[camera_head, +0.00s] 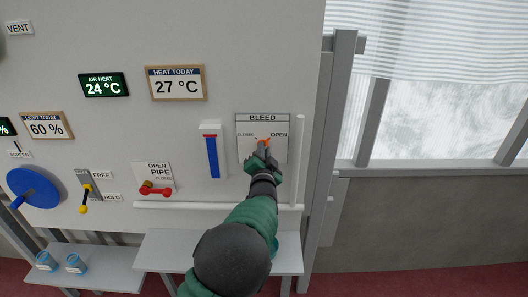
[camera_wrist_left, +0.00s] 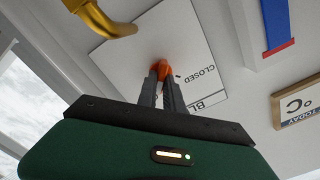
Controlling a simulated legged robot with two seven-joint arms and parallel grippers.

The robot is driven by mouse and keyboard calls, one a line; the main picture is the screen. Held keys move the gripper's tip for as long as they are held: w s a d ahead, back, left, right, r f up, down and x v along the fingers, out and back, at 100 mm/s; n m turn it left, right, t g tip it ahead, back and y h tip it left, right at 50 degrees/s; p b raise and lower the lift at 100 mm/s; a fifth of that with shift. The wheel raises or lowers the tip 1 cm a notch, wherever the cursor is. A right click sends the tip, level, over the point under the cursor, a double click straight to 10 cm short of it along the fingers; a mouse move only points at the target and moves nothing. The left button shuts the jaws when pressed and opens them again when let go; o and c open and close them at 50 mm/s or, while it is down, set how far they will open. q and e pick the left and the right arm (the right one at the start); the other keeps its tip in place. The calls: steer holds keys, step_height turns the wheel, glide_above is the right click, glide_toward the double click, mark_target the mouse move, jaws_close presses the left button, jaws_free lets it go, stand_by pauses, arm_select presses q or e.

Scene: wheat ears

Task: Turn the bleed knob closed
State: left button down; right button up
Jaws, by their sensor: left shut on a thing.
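The bleed knob (camera_head: 262,140) is small and orange. It sits on a white plate (camera_head: 281,118) headed BLEED, with CLOSED at the left and OPEN at the right. My left gripper (camera_head: 261,152) reaches up to it from below and covers part of the plate. In the left wrist view, the two dark fingers (camera_wrist_left: 161,76) are shut on the orange knob (camera_wrist_left: 162,67), whose tip shows between them. The fingers hide most of the knob, so I cannot tell its exact angle. My right gripper is in neither view.
A blue slider (camera_head: 212,157) is left of the plate. A red pipe handle (camera_head: 156,190), a yellow-tipped lever (camera_head: 85,198) and a blue wheel (camera_head: 34,188) are farther left. A white pipe (camera_head: 300,150) runs along the right. A brass pipe (camera_wrist_left: 101,19) shows near the plate.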

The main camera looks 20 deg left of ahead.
arm_select(q)
steer(key=shift+s+a+n+b, duration=0.1)
steer(key=shift+a+n+b, duration=0.05)
steer(key=shift+n+b, duration=3.95)
steer(key=shift+a+n+b, duration=0.15)
steer(key=shift+n+b, duration=3.4)
steer(key=shift+n, duration=1.05)
steer(key=c, duration=1.9)
jaws_free()
steer(key=o, duration=0.4)
steer(key=shift+f, duration=0.15)
